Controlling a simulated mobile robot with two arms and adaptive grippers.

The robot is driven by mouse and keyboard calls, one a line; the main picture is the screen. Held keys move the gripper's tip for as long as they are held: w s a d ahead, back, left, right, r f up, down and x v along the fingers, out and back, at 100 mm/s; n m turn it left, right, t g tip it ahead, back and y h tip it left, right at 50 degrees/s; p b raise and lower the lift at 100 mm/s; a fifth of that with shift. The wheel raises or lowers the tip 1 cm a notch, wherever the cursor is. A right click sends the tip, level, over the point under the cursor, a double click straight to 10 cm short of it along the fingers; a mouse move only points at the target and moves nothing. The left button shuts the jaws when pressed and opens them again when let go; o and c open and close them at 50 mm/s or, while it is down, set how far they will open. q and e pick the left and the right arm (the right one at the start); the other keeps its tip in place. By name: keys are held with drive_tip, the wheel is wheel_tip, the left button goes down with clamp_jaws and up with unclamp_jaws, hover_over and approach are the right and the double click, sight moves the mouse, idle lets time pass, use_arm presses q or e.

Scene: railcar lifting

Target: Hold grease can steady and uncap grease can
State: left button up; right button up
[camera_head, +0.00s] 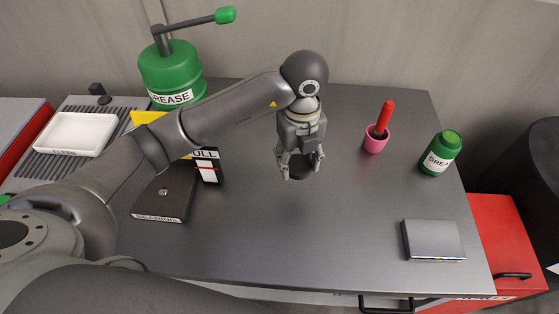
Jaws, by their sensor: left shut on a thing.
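A small green grease can (440,154) with a white label stands on the right part of the grey table, leaning to the right in the picture. Its top looks green, and I cannot tell clearly whether a cap is on it. My left gripper (301,172) points down over the middle of the table, well to the left of this can and apart from it. It is shut on a small dark round thing (302,163), partly hidden by the fingers. A larger green grease container (172,72) with a lever and green knob stands at the back left. My right gripper is not in view.
A pink cup (374,142) with a red-handled tool stands left of the small can. A silver box (433,240) lies at the front right. A white tray (75,134) and a labelled dark holder (163,197) are at left. The table's front middle is clear.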

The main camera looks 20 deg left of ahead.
sight(278, 173)
use_arm(q)
drive_tip(key=w+a+f, duration=0.1)
drive_tip(key=w+a+f+p, duration=0.1)
drive_tip(key=a+f, duration=0.3)
drive_tip(key=shift+w+f, duration=0.1)
drive_tip(key=shift+w, duration=0.3)
drive_tip(key=shift+a+f+p, duration=0.15)
drive_tip(key=shift+f+p, duration=0.1)
drive_tip(key=shift+p, duration=0.05)
drive_tip(key=shift+w+a+f, duration=0.15)
drive_tip(key=shift+a+f, duration=0.05)
drive_tip(key=shift+f, duration=0.05)
drive_tip(key=f+p, duration=0.2)
drive_tip(key=f, duration=0.1)
drive_tip(key=shift+w+a, duration=0.15)
drive_tip(key=shift+a, duration=0.05)
drive_tip(key=shift+f, duration=0.55)
drive_tip(key=o, duration=0.9)
drive_tip(key=shift+r, duration=0.1)
drive_tip(key=shift+c, duration=0.2)
drive_tip(key=shift+o, duration=1.3)
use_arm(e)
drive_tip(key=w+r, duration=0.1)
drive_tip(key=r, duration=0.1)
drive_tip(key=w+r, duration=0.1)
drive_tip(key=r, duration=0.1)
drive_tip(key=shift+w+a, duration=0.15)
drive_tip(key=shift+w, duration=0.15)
